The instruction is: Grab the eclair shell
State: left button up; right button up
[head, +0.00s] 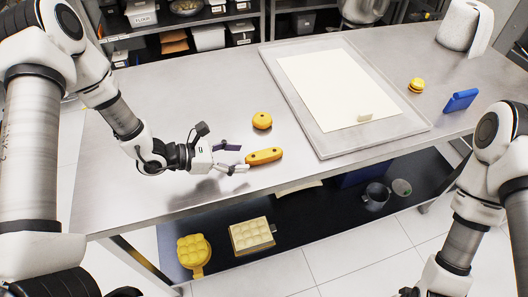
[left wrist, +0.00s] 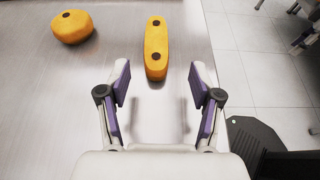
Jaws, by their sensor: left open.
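The eclair shell (head: 264,156) is a long golden pastry with dark spots on its top, lying on the metal table near its front edge. My left gripper (head: 232,158) is open just to the left of it in the head view, apart from its near end. In the left wrist view the eclair shell (left wrist: 156,50) lies ahead of the two open purple-padded fingers (left wrist: 160,90), lined up with the gap between them.
A round golden pastry (head: 262,121) sits behind the eclair shell; it also shows in the left wrist view (left wrist: 72,27). A tray with a white sheet (head: 300,132) lies to the right. A blue object (head: 461,100) and a small stacked pastry (head: 416,85) stand farther right.

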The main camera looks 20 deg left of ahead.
aim_at(251, 157)
pick_arm(q)
jog(key=shift+p+x, duration=0.65)
jog(key=shift+x, duration=0.6)
jog(key=w+f, duration=0.1)
jog(key=w+d, duration=0.1)
jog(key=shift+w+d+f, duration=0.25)
jog(key=shift+d+f, duration=0.1)
jog(key=shift+f, duration=0.05)
jog(key=shift+d, duration=0.1)
jog(key=shift+s+r, duration=0.25)
jog(key=shift+s, duration=0.05)
jog(key=shift+s+r, duration=0.1)
jog(key=shift+s, duration=0.1)
jog(key=c, duration=0.9)
jog(key=shift+w, duration=0.2)
jog(key=shift+c, duration=0.3)
pick_arm(e)
jog(key=shift+w+r, duration=0.4)
jog(key=shift+r, duration=0.4)
